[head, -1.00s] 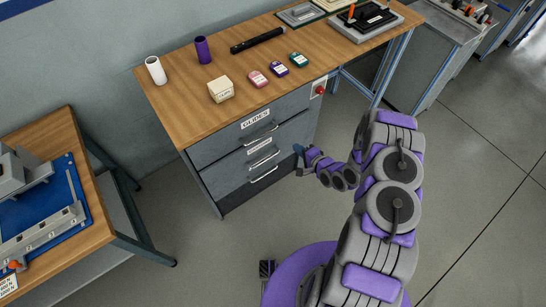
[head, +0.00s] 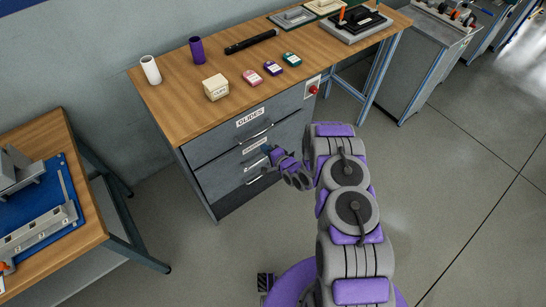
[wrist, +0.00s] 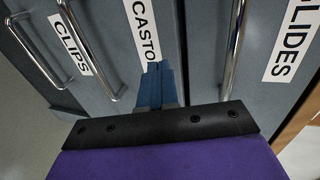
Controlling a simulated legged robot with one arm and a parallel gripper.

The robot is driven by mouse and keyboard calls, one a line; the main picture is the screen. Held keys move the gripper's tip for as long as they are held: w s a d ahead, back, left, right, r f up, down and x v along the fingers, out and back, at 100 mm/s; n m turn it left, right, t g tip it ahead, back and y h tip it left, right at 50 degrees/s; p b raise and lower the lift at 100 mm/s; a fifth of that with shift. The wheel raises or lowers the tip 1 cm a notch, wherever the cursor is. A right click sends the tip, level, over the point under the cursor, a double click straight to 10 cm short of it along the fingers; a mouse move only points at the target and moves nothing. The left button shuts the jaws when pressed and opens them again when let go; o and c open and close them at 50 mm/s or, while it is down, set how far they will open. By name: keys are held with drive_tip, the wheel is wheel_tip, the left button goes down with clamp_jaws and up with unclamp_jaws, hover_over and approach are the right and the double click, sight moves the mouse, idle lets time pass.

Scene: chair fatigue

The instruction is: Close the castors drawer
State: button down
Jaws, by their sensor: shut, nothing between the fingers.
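The castors drawer (wrist: 112,30) is the middle grey drawer of the cabinet, with a white label and a bar handle (wrist: 92,45). In the head view its label (head: 254,146) shows, but my gripper and forearm cover part of its right side. My gripper (wrist: 153,70) is shut and empty, its blue fingertips against or just in front of the castors front, beside the label's end. It also shows in the head view (head: 268,150). The castors front looks flush or nearly flush with its neighbours; I cannot tell whether a small gap is left.
The glides drawer (wrist: 272,85) and clips drawer (wrist: 60,75) lie either side. The wooden workbench (head: 180,110) above carries a box, small packs and cylinders. Another table (head: 85,220) stands at the left. The floor in front of the cabinet is clear.

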sight(258, 138)
drive_tip(key=w, duration=0.2)
drive_tip(key=w+b, duration=0.1)
drive_tip(key=shift+w+a+r, duration=0.1)
drive_tip(key=shift+a, duration=0.2)
drive_tip(key=shift+w+a, duration=0.1)
drive_tip(key=shift+a, duration=0.5)
drive_tip(key=shift+w+a, duration=0.15)
drive_tip(key=shift+w, duration=0.55)
drive_tip(key=shift+w+a+r, duration=0.1)
drive_tip(key=shift+w, duration=0.05)
drive_tip(key=shift+a+r, duration=0.1)
